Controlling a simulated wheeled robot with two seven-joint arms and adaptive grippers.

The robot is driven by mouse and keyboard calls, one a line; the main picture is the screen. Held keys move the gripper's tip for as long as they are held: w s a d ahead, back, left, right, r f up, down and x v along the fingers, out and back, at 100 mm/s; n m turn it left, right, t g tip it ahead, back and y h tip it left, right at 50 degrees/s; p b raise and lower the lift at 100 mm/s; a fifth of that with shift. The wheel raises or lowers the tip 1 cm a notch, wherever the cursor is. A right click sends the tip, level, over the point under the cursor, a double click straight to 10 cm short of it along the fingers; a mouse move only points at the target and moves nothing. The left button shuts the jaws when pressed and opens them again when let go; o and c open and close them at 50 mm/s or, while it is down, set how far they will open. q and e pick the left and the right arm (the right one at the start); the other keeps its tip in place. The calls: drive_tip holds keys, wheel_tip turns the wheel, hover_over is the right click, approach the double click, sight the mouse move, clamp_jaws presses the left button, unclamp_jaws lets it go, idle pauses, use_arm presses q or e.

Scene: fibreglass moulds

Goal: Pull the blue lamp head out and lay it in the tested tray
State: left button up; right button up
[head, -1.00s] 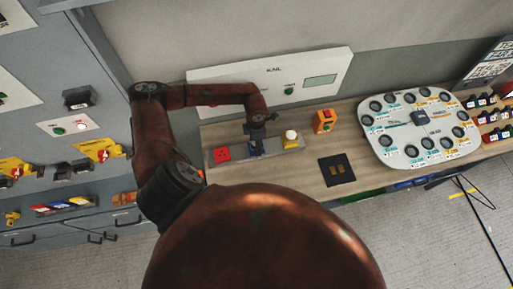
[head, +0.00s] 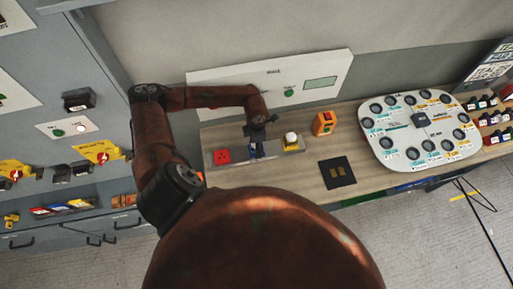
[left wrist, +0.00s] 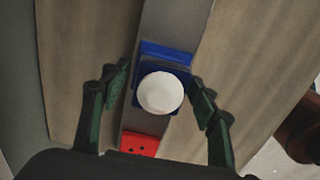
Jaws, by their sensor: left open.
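The blue lamp head (left wrist: 167,52), with a round white dome on top, sits on a narrow grey rail (left wrist: 167,22) in the left wrist view. My left gripper (left wrist: 160,92) is open, with one finger on each side of the lamp head and visible gaps. In the head view my left gripper (head: 258,133) is over the rail, and part of the blue lamp head (head: 254,150) shows below it; the rest is hidden. I cannot tell which tray is the tested one. My right gripper is not in view.
A red block (head: 222,156) and a yellow block with a white dome (head: 291,143) flank the lamp head on the rail. An orange device (head: 324,123), a black mat (head: 337,172) and a large white board (head: 420,155) lie to the right. Bare wood surrounds the mat.

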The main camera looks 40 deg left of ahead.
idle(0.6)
use_arm(q)
drive_tip(key=shift+c, duration=0.3)
drive_tip(key=c, duration=0.3)
clamp_jaws()
drive_tip(key=shift+r, duration=0.1)
drive_tip(key=shift+r+p, duration=0.3)
drive_tip(key=shift+r, duration=0.7)
drive_tip(key=shift+r+p, duration=0.85)
drive_tip(key=shift+r, duration=1.1)
